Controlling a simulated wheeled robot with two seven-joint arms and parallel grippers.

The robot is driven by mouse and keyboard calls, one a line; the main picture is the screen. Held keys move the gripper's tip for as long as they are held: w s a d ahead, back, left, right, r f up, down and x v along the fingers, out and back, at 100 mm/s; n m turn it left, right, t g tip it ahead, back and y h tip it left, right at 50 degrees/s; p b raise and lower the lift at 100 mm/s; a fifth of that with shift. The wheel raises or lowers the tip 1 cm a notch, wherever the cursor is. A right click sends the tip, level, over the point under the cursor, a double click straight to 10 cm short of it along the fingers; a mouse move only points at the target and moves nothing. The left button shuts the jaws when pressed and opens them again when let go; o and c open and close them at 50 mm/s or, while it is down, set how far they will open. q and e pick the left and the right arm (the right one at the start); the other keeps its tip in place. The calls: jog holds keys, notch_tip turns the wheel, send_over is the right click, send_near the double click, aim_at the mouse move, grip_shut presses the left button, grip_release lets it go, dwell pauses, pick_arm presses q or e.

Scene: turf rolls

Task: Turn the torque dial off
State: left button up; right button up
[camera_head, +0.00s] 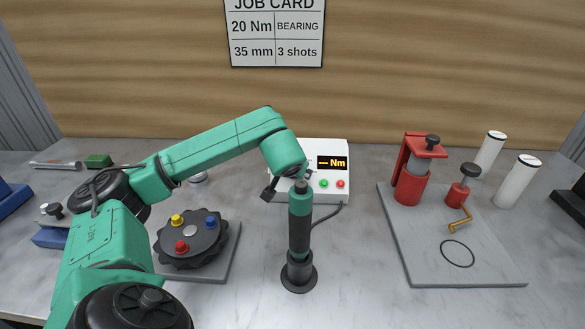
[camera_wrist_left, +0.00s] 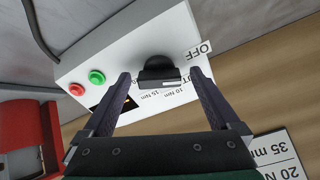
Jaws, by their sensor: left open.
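The torque dial (camera_wrist_left: 159,68) is a black knob on the white control box (camera_wrist_left: 115,45), close to the OFF label (camera_wrist_left: 200,48). Labels reading 10 Nm and 15 Nm show beside it. A pale mark shows on the knob's edge; its exact setting is hard to tell. My left gripper (camera_wrist_left: 161,78) is open, with one fingertip on each side of the dial; I cannot tell if they touch it. In the head view the white control box (camera_head: 333,188) shows "-- Nm", and my left gripper (camera_head: 285,186) and arm hide the dial.
A dark green-and-black upright tool (camera_head: 300,230) stands in front of the box, close under my left wrist. A round black fixture (camera_head: 190,245) with coloured knobs is at left. A grey plate (camera_head: 430,265) with red parts is at right. White cylinders (camera_head: 517,180) stand beyond it.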

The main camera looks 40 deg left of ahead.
pick_arm(q)
jog(key=c, duration=1.4)
jog(key=shift+w+f+n+b, duration=0.1)
jog(key=shift+n+b, duration=0.2)
jog(key=shift+n, duration=0.1)
jog(key=shift+n+b, duration=0.35)
jog(key=shift+n, duration=0.35)
jog(key=n, duration=0.2)
jog(key=shift+n, duration=0.3)
jog(key=o, duration=1.4)
jog(key=b+v, duration=0.1)
jog(key=v, duration=0.6)
jog(key=shift+d+r, duration=0.3)
jog(key=shift+d, duration=0.05)
